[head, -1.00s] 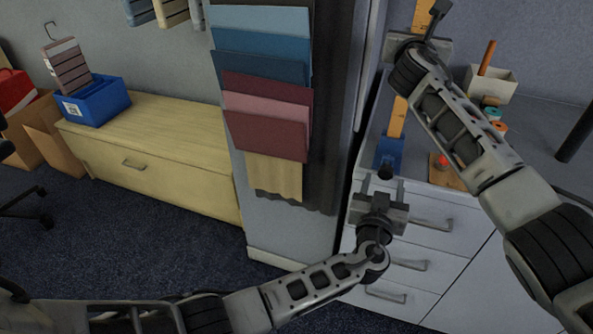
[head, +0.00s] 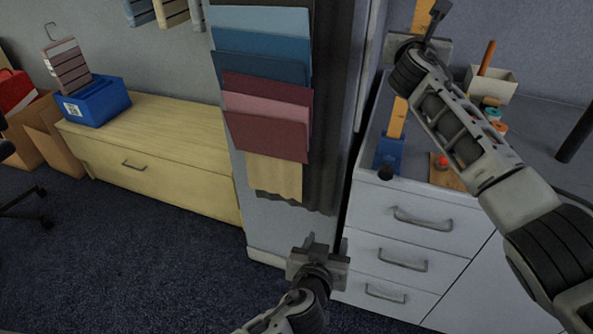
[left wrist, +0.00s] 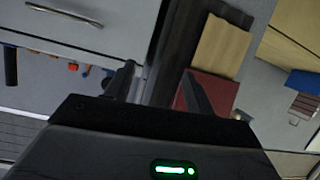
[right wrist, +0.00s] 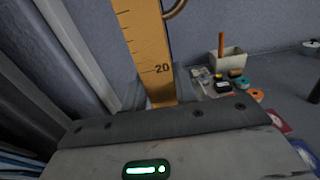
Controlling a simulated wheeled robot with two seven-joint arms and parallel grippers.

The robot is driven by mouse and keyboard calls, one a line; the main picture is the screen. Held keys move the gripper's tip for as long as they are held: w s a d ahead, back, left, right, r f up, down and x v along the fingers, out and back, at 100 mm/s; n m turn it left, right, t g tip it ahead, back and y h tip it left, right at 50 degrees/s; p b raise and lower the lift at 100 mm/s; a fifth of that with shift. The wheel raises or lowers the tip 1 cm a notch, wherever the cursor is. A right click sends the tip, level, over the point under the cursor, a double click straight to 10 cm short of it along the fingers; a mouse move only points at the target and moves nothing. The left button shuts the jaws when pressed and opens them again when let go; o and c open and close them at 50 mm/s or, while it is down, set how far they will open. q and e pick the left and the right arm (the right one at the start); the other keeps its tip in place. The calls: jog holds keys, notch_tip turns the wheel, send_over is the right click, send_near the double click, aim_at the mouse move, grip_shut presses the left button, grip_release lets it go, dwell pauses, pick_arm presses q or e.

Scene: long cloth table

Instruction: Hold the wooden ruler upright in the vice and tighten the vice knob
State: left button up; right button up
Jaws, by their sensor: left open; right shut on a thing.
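The wooden ruler (head: 397,118) stands roughly upright, its lower end at the blue vice (head: 388,152) on the cabinet top's front edge. I cannot tell how deep it sits between the jaws. The black vice knob (head: 386,173) faces the front. My right gripper (head: 425,42) is shut on the ruler's upper part, hiding some of it. In the right wrist view the ruler (right wrist: 145,45) shows its 20 mark. My left gripper (head: 322,243) is open and empty, in front of the drawers, below and left of the knob. It also shows in the left wrist view (left wrist: 160,90).
The white drawer cabinet (head: 375,225) has protruding handles. On its top are a wooden board with a red button (head: 443,162), small coloured rolls (head: 493,115) and a pale holder (head: 490,85). A panel with hanging colour folders (head: 265,90) stands left of the cabinet.

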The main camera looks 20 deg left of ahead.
pick_arm(q)
jog(key=s+a+f+m+g+h, duration=0.1)
jog(key=s+a+f+g, duration=0.1)
jog(key=s, duration=0.6)
notch_tip(320, 180, down, 2)
jog(key=shift+a+m+g+h, duration=0.3)
jog(key=shift+a, duration=0.5)
jog(key=shift+s, duration=0.1)
pick_arm(e)
jog(key=o, duration=1.2)
jog(key=shift+c, duration=0.2)
jog(key=shift+s, duration=0.1)
